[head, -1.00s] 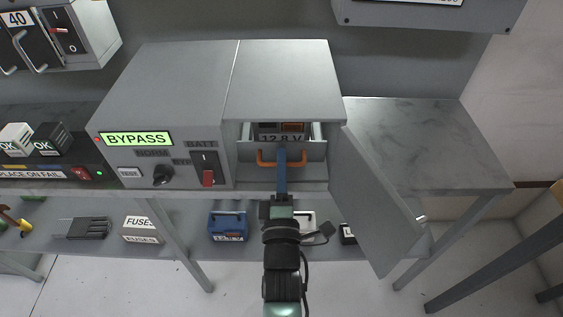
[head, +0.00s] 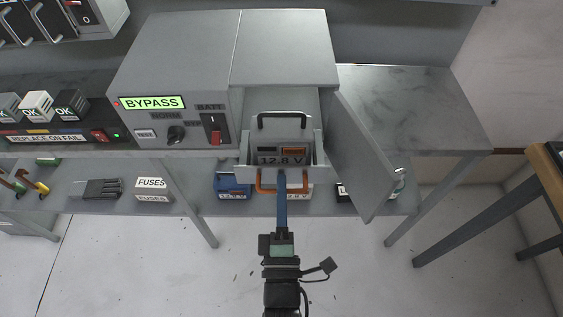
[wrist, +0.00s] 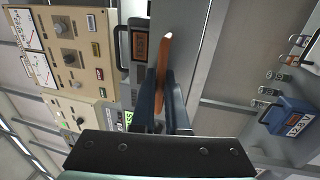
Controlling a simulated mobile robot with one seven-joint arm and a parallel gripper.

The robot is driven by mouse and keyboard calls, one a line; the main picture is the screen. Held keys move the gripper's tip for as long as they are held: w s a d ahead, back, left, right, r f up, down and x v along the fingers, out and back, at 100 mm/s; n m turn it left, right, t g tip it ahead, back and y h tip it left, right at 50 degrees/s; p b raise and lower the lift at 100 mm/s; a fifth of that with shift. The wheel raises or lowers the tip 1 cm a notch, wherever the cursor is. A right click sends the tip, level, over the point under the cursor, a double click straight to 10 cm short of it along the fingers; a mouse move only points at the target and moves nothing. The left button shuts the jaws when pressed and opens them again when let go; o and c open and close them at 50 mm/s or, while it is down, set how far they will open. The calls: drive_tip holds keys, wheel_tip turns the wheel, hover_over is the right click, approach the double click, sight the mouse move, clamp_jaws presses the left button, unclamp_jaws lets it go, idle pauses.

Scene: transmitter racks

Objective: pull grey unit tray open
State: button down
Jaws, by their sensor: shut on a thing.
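The grey unit (head: 280,45) sits on the bench with its right-hand door (head: 362,155) swung open. Its tray (head: 262,185) is slid out toward me, well past the unit's front. In the tray sits a grey battery (head: 284,138) with a black handle and a label reading 12.8 V. My gripper (head: 281,180) is shut on the orange handle (head: 258,182) at the tray's front. The wrist view shows the orange handle (wrist: 163,60) between my blue fingers (wrist: 160,105). The fingers hide the handle's middle.
The open door stands close to the right of the tray. Under the bench, a lower shelf holds a blue battery (head: 232,185), a fuse box (head: 153,190) and other items. The bench top to the right (head: 420,110) is clear.

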drive_tip(key=shift+s, duration=1.15)
drive_tip(key=c, duration=1.2)
unclamp_jaws()
drive_tip(key=s+f, duration=0.2)
drive_tip(key=s, duration=1)
drive_tip(key=shift+s+f+b, duration=0.25)
drive_tip(key=shift+s+b, duration=0.05)
drive_tip(key=shift+s, duration=0.05)
